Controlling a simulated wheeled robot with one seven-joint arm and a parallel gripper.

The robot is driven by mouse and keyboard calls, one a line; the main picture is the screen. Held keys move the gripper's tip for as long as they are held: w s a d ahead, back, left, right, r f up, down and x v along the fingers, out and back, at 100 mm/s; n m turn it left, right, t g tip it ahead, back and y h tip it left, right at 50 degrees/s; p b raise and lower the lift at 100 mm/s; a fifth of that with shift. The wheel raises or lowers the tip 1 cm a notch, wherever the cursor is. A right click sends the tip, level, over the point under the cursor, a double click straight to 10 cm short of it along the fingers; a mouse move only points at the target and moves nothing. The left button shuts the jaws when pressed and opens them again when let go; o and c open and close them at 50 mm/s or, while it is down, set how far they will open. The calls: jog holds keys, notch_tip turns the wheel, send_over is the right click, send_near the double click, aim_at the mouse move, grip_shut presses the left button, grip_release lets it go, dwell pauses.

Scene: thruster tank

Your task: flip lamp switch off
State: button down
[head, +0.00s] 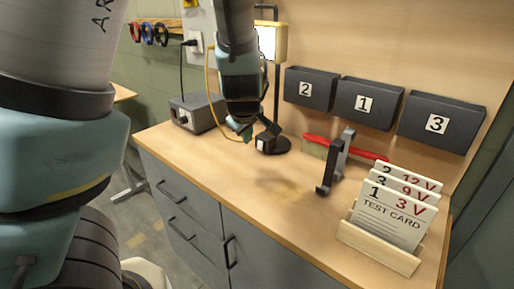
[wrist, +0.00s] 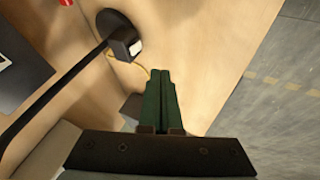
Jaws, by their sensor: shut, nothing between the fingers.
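The desk lamp (head: 268,40) stands at the back of the workbench, its yellow-framed head showing a bright white panel. Its round black base (head: 280,147) carries a small dark switch box with a pale rocker (head: 262,144). The wrist view shows the switch's white face (wrist: 136,47) on the dark box, with the black lamp pole (wrist: 50,95) running to the lower left. My gripper (head: 246,132) is shut and empty, with green fingers pointing down just left of the switch box. In the wrist view my fingertips (wrist: 160,75) are apart from the switch.
A grey power box (head: 197,112) with a yellow cable stands to the left. Wall bins (head: 355,103) hang behind.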

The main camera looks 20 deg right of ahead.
aim_at(260, 146)
jog(key=b+x, duration=0.2)
jog(key=x, duration=0.7)
jog(key=shift+w+f, duration=0.1)
jog(key=shift+f, duration=0.05)
jog(key=shift+w+d+f+p, duration=0.2)
jog(key=shift+w+d+p, duration=0.15)
jog(key=shift+d, duration=0.25)
jog(key=shift+w+d+f+p, duration=0.2)
jog(key=shift+w+d, duration=0.15)
jog(key=shift+d, duration=0.3)
jog(key=shift+w+d+f+p, duration=0.15)
jog(key=shift+w+d+p, duration=0.2)
jog(key=shift+d, duration=0.25)
